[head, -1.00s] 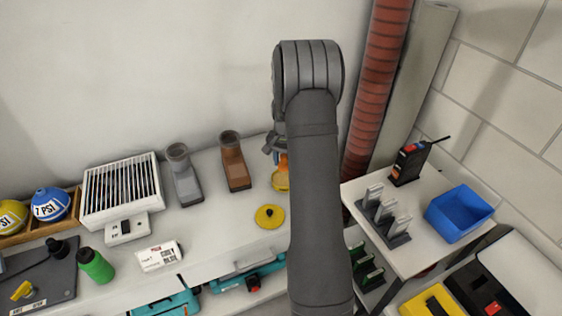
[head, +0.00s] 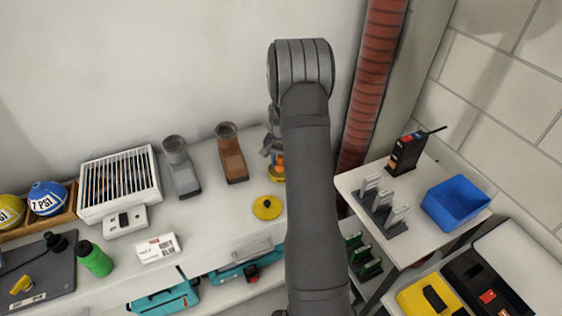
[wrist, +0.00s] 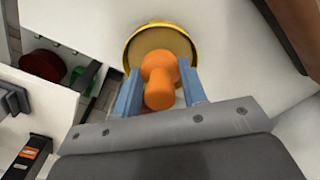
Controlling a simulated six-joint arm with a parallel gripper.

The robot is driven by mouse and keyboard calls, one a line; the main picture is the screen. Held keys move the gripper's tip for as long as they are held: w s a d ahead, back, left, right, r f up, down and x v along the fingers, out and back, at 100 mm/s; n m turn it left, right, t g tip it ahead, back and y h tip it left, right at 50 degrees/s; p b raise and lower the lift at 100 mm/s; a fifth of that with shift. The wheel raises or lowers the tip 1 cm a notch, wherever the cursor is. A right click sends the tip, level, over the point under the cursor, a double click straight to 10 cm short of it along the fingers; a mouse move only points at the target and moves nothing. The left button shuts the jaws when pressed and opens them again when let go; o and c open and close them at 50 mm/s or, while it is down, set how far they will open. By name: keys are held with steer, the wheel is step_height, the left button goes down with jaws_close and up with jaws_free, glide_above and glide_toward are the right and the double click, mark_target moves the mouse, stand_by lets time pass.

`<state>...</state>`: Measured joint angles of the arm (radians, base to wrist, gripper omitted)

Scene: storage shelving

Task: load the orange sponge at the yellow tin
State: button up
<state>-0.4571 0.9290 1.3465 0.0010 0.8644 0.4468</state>
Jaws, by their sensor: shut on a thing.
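The orange sponge (wrist: 160,78) is a narrow-waisted piece held between the blue fingers of my gripper (wrist: 160,90) in the wrist view. The round yellow tin (wrist: 146,32) lies just beyond the fingers, with the far end of the sponge overlapping its opening. I cannot tell how deep the sponge sits in it. In the head view, my gripper (head: 270,147) points down over the yellow tin (head: 279,179) at the right end of the white bench, partly hidden by my arm. A yellow lid with a dark knob (head: 267,207) lies flat in front of the tin.
A brown boot-shaped item (head: 231,155) and a grey one (head: 181,168) stand left of the tin. A red ribbed pipe (head: 372,90) rises behind my arm. A side table at the right holds a blue bin (head: 456,204) and a radio (head: 405,155).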

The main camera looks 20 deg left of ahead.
steer(key=shift+f, duration=0.55)
stand_by(1.5)
steer(key=shift+r, duration=3.55)
